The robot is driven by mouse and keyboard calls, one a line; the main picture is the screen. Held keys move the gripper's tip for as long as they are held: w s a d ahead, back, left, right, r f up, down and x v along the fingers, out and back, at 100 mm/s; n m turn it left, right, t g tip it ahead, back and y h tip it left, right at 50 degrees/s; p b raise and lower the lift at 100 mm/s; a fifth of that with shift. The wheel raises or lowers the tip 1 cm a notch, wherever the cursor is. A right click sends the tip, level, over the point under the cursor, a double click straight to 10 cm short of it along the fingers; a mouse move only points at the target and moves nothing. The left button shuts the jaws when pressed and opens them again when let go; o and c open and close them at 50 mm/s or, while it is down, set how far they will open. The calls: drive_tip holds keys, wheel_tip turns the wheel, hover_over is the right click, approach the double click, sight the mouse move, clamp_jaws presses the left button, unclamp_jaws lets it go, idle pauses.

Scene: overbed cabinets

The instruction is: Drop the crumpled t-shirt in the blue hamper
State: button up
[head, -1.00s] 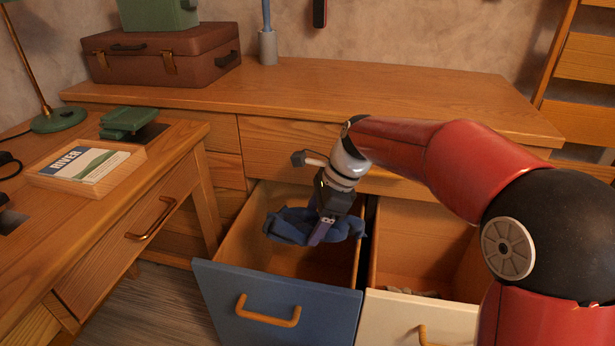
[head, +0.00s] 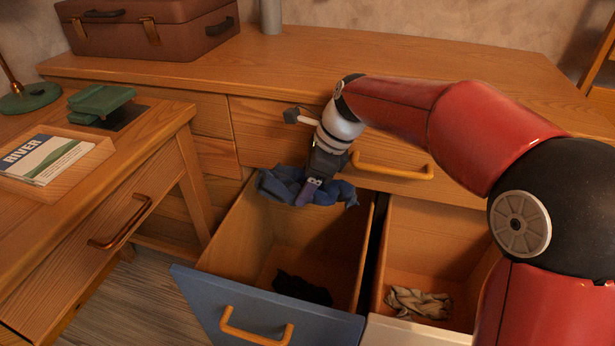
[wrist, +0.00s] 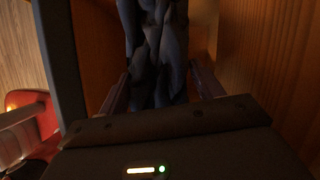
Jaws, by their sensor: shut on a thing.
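The crumpled t-shirt (head: 280,186) is dark blue and bunched. My gripper (head: 308,190) is shut on it and holds it over the back part of the open blue hamper (head: 205,291), a pull-out drawer with a blue front and wooden inner walls. In the wrist view the t-shirt (wrist: 156,50) hangs between the two fingers of my gripper (wrist: 160,92). A dark cloth (head: 302,288) lies on the hamper's floor. The t-shirt hides part of the hamper's back wall.
A cream-fronted drawer (head: 400,332) stands open on the right with a striped cloth (head: 418,302) inside. A closed drawer with an orange handle (head: 392,170) is just behind my gripper. A desk (head: 95,200) stands at the left, holding a book (head: 42,158).

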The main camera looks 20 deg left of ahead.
wheel_tip(320, 180, down, 5)
drive_tip(key=b, duration=0.3)
drive_tip(key=shift+r+b, duration=0.2)
drive_tip(key=shift+b, duration=0.2)
drive_tip(key=shift+r, duration=0.1)
drive_tip(key=o, duration=1.1)
drive_tip(key=p+v, duration=0.2)
drive_tip(key=v, duration=0.5)
drive_tip(key=shift+d+r, duration=0.15)
drive_tip(key=shift+r, duration=0.2)
